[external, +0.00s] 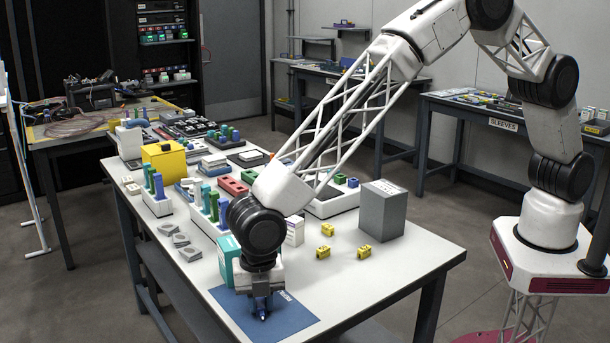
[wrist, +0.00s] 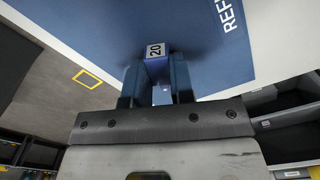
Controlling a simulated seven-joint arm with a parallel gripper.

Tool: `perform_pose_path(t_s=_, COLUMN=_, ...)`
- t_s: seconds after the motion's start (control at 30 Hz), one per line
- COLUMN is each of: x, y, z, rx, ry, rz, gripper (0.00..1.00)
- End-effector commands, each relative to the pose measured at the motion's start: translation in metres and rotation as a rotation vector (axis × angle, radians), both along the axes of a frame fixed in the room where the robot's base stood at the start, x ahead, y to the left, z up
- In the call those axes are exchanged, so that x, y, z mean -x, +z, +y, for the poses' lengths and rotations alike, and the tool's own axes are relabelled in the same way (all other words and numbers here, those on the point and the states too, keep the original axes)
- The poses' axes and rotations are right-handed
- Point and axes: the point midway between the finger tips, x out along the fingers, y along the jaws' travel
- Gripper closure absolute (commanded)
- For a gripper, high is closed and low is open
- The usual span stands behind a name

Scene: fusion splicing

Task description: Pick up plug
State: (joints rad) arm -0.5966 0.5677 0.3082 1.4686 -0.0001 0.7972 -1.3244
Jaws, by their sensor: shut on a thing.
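My gripper (external: 262,305) points down over the blue mat (external: 292,318) at the front corner of the white table. In the wrist view my gripper (wrist: 157,74) is shut on a small blue plug (wrist: 160,93) with a pale end marked "20". The plug sits between the two dark blue fingers, and they hide its sides. The mat (wrist: 205,62) fills the view beyond it, with white lettering beginning "REF". I cannot tell whether the plug touches the mat or is just above it.
A teal and white box (external: 228,262) stands close behind my gripper. Several yellow pieces (external: 325,230) and a grey box (external: 382,210) are to the right. Grey clips (external: 180,240) and racks of green and blue parts (external: 157,195) are to the left. The front right tabletop (external: 390,262) is clear.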

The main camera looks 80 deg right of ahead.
Motion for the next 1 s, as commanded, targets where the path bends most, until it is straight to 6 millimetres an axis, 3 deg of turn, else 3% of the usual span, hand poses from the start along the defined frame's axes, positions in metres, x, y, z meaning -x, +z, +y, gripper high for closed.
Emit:
perform_pose_path(t_s=0.27, x=0.000, y=0.007, z=0.000, rx=0.000, ry=0.000, rz=-0.001, gripper=1.00)
perform_pose_path(t_s=0.53, x=0.000, y=0.037, z=0.000, rx=-0.002, ry=0.000, rz=-0.002, gripper=1.00)
perform_pose_path(t_s=1.0, x=0.054, y=0.042, z=-0.036, rx=0.000, ry=0.000, rz=-0.001, gripper=1.00)
